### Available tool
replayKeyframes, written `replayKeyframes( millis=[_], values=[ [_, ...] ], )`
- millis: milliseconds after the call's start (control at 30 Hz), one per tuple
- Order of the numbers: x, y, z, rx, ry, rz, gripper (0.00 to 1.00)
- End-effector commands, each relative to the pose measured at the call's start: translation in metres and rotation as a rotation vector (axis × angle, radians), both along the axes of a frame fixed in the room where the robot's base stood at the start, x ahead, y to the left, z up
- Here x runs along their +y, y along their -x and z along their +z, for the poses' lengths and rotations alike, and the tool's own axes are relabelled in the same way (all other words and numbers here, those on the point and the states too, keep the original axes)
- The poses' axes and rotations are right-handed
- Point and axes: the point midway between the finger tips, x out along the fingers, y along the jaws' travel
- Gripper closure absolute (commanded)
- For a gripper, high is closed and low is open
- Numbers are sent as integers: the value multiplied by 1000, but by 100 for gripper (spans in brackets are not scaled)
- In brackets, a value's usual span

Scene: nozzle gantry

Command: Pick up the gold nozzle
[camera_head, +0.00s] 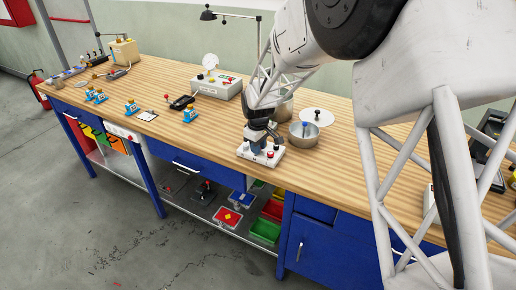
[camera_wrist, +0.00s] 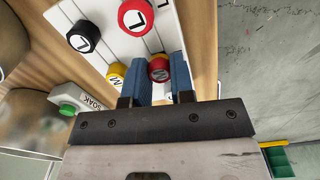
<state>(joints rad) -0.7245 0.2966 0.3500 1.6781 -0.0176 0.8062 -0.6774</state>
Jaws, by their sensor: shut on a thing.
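The gold nozzle (camera_wrist: 116,75), a yellow round cap with a letter on it, sits in a white rack (camera_wrist: 183,40). It is just outside the left finger of my gripper (camera_wrist: 158,78), not between the fingers. My gripper's blue fingers are shut on a red nozzle (camera_wrist: 158,68) with a letter on it. A larger red nozzle (camera_wrist: 136,15) and a black nozzle (camera_wrist: 82,37), both marked L, stand farther along the rack. In the head view my gripper (camera_head: 258,143) is low over the white rack (camera_head: 247,154), where the small caps are partly hidden.
A green button (camera_wrist: 66,110) by a SOAK label is left of my gripper. A metal bowl (camera_head: 304,138) and a white disc (camera_head: 317,116) stand right of the rack. A grey-white box (camera_head: 216,86) is behind.

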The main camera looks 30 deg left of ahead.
Motion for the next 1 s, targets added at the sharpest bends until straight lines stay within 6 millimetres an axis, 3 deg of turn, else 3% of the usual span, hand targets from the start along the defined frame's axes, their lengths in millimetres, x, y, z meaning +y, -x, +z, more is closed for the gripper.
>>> replayKeyframes(
  millis=[300,1000],
  values=[
    [-2,2,32,0,-1,0,100],
    [-70,82,40,0,0,0,100]
  ],
)
